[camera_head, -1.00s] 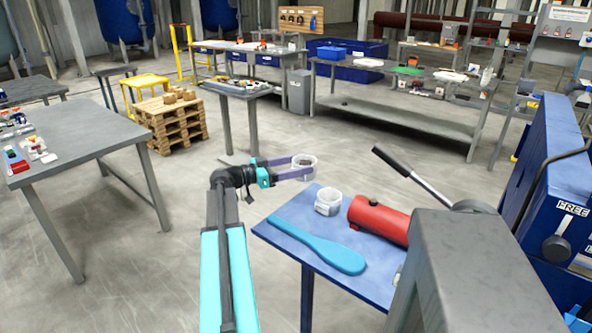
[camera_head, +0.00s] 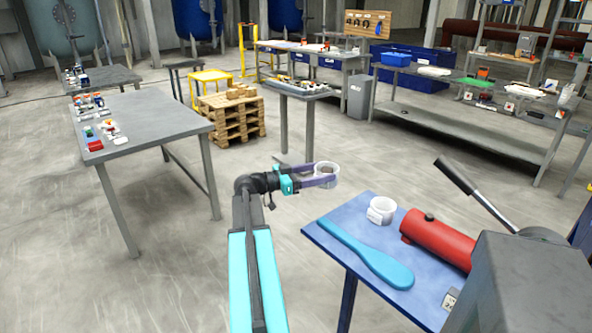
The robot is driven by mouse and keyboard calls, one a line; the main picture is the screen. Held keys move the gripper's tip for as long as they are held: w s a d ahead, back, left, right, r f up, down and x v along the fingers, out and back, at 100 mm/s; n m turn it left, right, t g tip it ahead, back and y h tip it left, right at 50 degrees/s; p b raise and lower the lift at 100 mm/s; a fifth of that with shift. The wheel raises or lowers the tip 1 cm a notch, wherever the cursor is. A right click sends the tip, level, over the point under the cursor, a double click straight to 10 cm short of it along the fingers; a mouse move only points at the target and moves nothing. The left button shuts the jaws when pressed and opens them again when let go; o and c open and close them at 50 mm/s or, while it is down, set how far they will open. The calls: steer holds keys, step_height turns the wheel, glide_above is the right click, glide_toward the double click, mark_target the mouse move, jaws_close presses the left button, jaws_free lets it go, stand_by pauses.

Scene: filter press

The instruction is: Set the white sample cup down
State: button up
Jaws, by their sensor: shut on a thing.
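My gripper (camera_head: 322,176) is shut on a white sample cup (camera_head: 327,169), whose rim shows between the two purple fingers. Something brown shows inside the cup. The gripper holds the cup in the air, over the floor beyond the far left corner of the blue table. A second white cup (camera_head: 381,210), with a label on its side, stands upright on the blue table (camera_head: 348,284). It is to the right of my gripper and apart from it.
A grey table (camera_head: 150,125) with small items stands left. A small table (camera_head: 291,90) with items and a wooden pallet (camera_head: 232,118) stand beyond. The floor between is open.

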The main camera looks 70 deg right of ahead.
steer(key=w+a+f+n+t+h, duration=0.2)
steer(key=w+a+n+t, duration=0.15)
steer(key=w+a, duration=0.7)
steer(key=w+a+f+n+t+h, duration=0.2)
steer(key=w+a+t, duration=0.2)
steer(key=w+a, duration=0.7)
steer(key=w+a+f+n+t+h, duration=0.2)
steer(key=w+a+n+t, duration=0.3)
steer(key=w, duration=1)
steer(key=w+a+f+n+t+y, duration=0.1)
steer(key=w+a+n+t, duration=0.1)
steer(key=a, duration=1.2)
steer(key=w+a+f+n+t+y, duration=0.1)
steer(key=w+a+t, duration=0.3)
steer(key=a, duration=1.1)
steer(key=w+a+f+n+t+y, duration=0.1)
steer(key=w+a+f+n+t, duration=0.2)
steer(key=a, duration=1.2)
steer(key=w+n+t, duration=0.1)
steer(key=t, duration=0.2)
steer(key=shift+y, duration=0.3)
steer(key=shift+w+a+t, duration=0.1)
steer(key=shift+w+t, duration=0.05)
steer(key=shift+t, duration=0.1)
